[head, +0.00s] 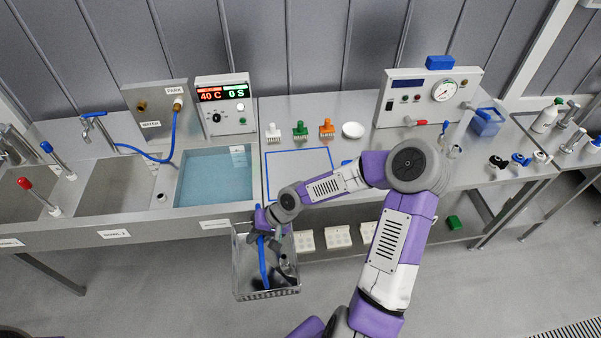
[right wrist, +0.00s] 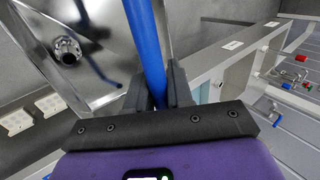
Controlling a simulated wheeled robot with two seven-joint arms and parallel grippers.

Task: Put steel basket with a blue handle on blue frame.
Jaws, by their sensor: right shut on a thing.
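The steel basket (head: 267,293) with a blue handle (head: 263,262) hangs in front of the counter edge in the head view, below the water basin. My right gripper (head: 270,230) is shut on the blue handle at the top of the basket. In the right wrist view the handle (right wrist: 147,55) runs up between the fingers (right wrist: 155,95), and the shiny basket wall (right wrist: 95,25) is behind it. The blue frame (head: 266,178) is a thin rectangle outline on the counter, right of the basin; my right arm covers part of it. My left gripper is not in view.
The blue water basin (head: 214,178) lies left of the frame. White, green and orange brushes (head: 300,130) and a white dish (head: 353,130) stand behind it. A gauge box (head: 425,95) is at the back right. White blocks (head: 338,237) sit on the lower shelf.

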